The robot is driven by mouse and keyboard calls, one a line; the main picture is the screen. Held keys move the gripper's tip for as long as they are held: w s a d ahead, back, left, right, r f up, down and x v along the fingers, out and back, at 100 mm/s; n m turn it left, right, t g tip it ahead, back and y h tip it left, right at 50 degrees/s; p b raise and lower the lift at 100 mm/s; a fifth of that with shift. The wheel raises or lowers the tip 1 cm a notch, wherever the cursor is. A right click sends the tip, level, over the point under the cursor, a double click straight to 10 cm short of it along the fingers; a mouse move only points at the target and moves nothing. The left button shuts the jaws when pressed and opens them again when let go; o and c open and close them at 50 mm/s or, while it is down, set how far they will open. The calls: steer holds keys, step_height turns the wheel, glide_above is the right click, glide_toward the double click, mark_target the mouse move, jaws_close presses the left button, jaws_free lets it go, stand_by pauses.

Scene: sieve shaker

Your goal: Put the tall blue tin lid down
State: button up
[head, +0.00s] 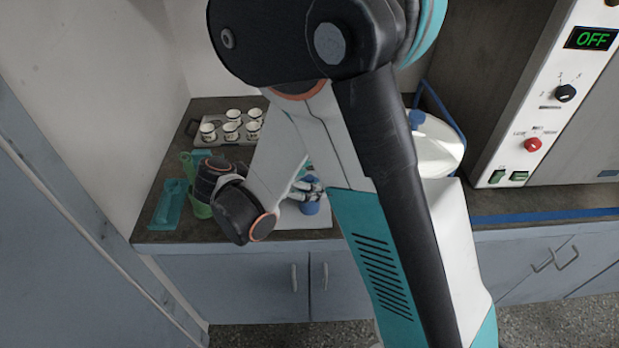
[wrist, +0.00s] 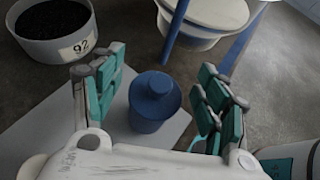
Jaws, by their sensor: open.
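The tall blue tin lid (wrist: 154,108), a blue cylinder with a round knob on top, stands upright on a pale board (wrist: 100,150) in the wrist view. It also shows in the head view (head: 310,208), near the counter's front edge. I cannot tell whether a tin is under it. My gripper (wrist: 160,82) is open, its teal-padded fingers on either side of the lid with gaps visible. In the head view my gripper (head: 304,190) is at the lid, partly hidden by my arm.
A round container marked 92 (wrist: 55,30) holds dark grains. A white vessel (wrist: 205,15) in a blue frame stands behind the lid. A tray of several cups (head: 190,127), a teal tray (head: 168,204) and a green container (head: 199,209) are on the left counter. A control panel (head: 545,90) reads OFF.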

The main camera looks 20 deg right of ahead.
steer(key=shift+r+p, duration=0.3)
steer(key=shift+r, duration=0.1)
steer(key=p+v, duration=0.4)
steer(key=v, duration=0.8)
